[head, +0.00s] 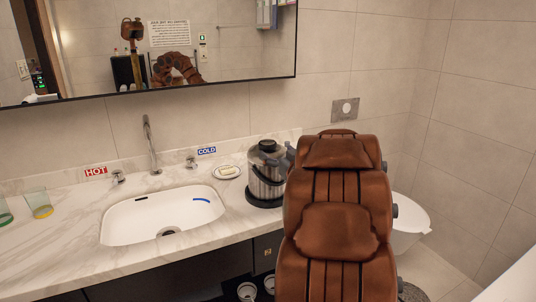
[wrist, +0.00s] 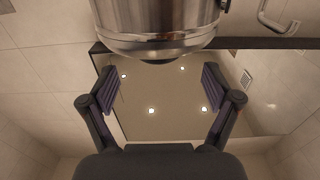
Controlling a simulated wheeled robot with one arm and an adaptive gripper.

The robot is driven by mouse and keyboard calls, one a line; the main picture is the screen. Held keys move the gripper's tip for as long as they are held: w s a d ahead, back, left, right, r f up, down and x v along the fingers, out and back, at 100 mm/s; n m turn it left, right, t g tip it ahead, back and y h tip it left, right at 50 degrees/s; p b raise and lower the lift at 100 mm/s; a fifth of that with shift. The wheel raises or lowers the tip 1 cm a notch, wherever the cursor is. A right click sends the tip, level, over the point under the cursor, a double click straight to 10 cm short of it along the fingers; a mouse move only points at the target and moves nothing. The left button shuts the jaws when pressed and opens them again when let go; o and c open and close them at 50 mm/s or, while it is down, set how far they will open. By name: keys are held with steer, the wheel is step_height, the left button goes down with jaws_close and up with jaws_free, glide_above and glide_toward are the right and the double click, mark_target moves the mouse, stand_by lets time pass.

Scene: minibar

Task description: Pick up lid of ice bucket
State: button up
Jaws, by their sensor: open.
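The ice bucket (head: 265,183) stands on a dark round base on the counter, right of the sink. Its dark lid (head: 266,148) is on top of it. The wrist view appears upside down and shows the shiny metal bucket (wrist: 155,14) at the top edge, with the lid's rim (wrist: 150,43) below it in the picture. My gripper (wrist: 160,80) is open and empty, its two dark fingers spread wide on either side of the lid's middle and apart from it. In the head view, my brown padded arm hides most of my gripper and the bucket's right side.
A soap dish (head: 227,172) sits left of the bucket, near the white sink (head: 165,217) and the tap (head: 151,143). Glasses (head: 39,205) stand at the counter's left. A mirror (head: 150,50) hangs above. A white toilet (head: 412,222) is at the right.

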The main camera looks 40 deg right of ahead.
mark_target(272, 145)
steer(key=shift+x, duration=1.1)
steer(key=shift+w+d+r, duration=0.1)
steer(key=shift+w+d, duration=0.1)
steer(key=shift+w, duration=0.15)
steer(key=shift+p+x, duration=0.55)
steer(key=shift+x, duration=1.65)
steer(key=shift+r, duration=0.15)
steer(key=shift+c, duration=0.2)
steer(key=c, duration=1.2)
steer(key=shift+r, duration=0.15)
steer(key=shift+c, duration=0.2)
